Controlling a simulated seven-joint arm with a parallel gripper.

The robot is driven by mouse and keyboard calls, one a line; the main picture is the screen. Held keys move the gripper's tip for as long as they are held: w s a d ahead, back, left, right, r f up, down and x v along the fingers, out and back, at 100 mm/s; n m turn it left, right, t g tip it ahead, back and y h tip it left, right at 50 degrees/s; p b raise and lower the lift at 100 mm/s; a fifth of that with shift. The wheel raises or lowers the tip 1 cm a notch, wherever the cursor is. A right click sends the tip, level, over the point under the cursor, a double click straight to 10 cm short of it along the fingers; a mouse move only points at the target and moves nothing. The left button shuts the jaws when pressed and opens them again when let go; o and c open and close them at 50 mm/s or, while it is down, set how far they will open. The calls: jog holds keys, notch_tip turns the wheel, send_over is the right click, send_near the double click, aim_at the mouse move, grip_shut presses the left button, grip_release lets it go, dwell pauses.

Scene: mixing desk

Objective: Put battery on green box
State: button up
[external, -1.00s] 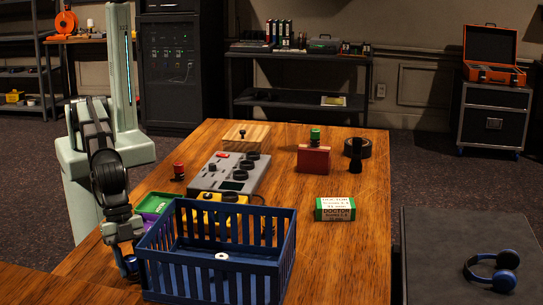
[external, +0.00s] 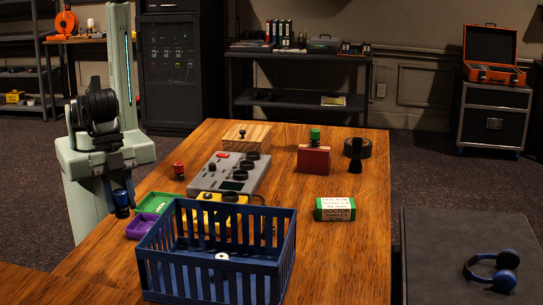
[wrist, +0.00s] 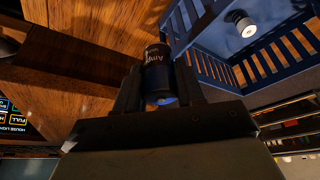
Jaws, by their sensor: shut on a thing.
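My gripper (external: 120,192) is shut on the battery (external: 122,205), a dark cylinder with blue on it. They hang left of the table edge in the external view. In the wrist view the battery (wrist: 157,72) stands between the fingers of my gripper (wrist: 160,88), with lettering on its side. A green and white box (external: 335,209) marked DOCTOR lies on the right part of the table, well away from my gripper. A small green tray (external: 155,201) is nearer, just right of the battery.
A blue slatted crate (external: 215,278) with a small white round thing (external: 221,257) inside stands at the front. A purple tray (external: 141,226) is beside it. A grey mixer (external: 229,174), yellow device (external: 208,218) and red block (external: 313,160) stand farther back. Table right of the crate is clear.

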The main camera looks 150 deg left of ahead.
jog(key=shift+r, duration=0.3)
jog(key=shift+a, duration=0.45)
jog(key=a+f+n+y, duration=0.15)
jog(key=a+n, duration=0.25)
jog(key=a, duration=2.2)
jog(key=n+g+y, duration=0.1)
jog(key=n, duration=0.2)
send_over(341, 204)
jog(key=s, duration=0.1)
jog(key=shift+f, duration=1.45)
jog(key=shift+s+d+f, duration=0.1)
jog(key=shift+d+f, duration=0.05)
jog(key=shift+f, duration=1.4)
jog(key=shift+d+f, duration=0.15)
jog(key=shift+f, duration=1.4)
jog(key=shift+s+d+f, duration=0.1)
jog(key=shift+d+f, duration=0.05)
jog(key=shift+f, duration=1.4)
jog(key=shift+f, duration=0.1)
jog(key=o, duration=1.1)
jog(key=shift+o, duration=0.2)
